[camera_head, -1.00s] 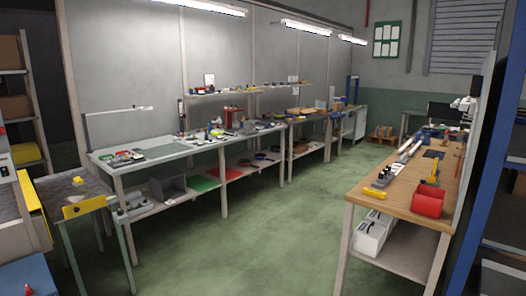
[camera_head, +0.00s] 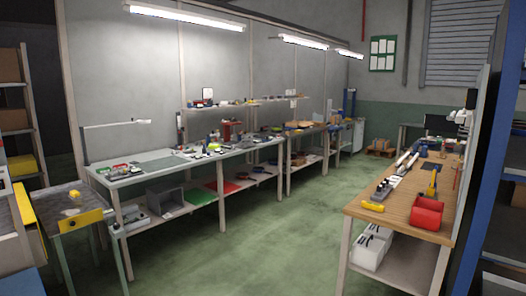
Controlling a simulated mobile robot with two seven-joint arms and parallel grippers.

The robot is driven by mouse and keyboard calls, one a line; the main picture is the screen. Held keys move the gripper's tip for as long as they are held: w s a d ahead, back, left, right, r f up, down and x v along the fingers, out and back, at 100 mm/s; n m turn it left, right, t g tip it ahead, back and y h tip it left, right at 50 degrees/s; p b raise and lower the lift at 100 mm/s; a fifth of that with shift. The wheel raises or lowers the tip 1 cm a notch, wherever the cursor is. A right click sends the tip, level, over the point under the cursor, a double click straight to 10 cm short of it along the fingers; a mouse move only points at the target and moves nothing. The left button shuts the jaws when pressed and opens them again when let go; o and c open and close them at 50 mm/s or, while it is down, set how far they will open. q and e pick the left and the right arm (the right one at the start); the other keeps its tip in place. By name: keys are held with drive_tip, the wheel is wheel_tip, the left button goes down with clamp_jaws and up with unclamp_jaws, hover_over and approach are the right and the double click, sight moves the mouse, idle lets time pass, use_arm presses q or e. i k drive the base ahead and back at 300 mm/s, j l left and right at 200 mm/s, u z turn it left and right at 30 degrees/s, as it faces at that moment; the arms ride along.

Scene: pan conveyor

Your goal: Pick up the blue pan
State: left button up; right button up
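I cannot clearly make out a blue pan. Several small dark items (camera_head: 258,169) lie on the lower shelf of the long left workbench, too small to identify or to tell their colour surely. Neither of my grippers is in view.
The long left workbench (camera_head: 150,165) carries small parts. A wooden workbench (camera_head: 404,207) on the right holds a red bin (camera_head: 427,214) and tools. A blue post (camera_head: 490,170) stands at the right edge. A conveyor (camera_head: 62,204) is at left. The green floor between the benches is clear.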

sight(258, 169)
drive_tip(key=i+u, duration=0.1)
drive_tip(key=i, duration=1.35)
drive_tip(key=i+u, duration=0.15)
drive_tip(key=i, duration=1.25)
drive_tip(key=i+z, duration=0.2)
drive_tip(key=i, duration=0.6)
drive_tip(key=i+j+z, duration=0.2)
drive_tip(key=i, duration=0.6)
drive_tip(key=i+l+z, duration=0.15)
drive_tip(key=i+z, duration=0.25)
drive_tip(key=i, duration=0.3)
drive_tip(key=i+z, duration=0.4)
drive_tip(key=i, duration=0.3)
drive_tip(key=i+l+u, duration=0.25)
drive_tip(key=i+u, duration=0.2)
drive_tip(key=i+l+u, duration=0.7)
drive_tip(key=u, duration=0.15)
drive_tip(key=i+l+u, duration=0.15)
drive_tip(key=l+u, duration=0.15)
drive_tip(key=i+l+u, duration=0.15)
drive_tip(key=l+u, duration=0.85)
drive_tip(key=l, duration=0.25)
drive_tip(key=i, duration=0.05)
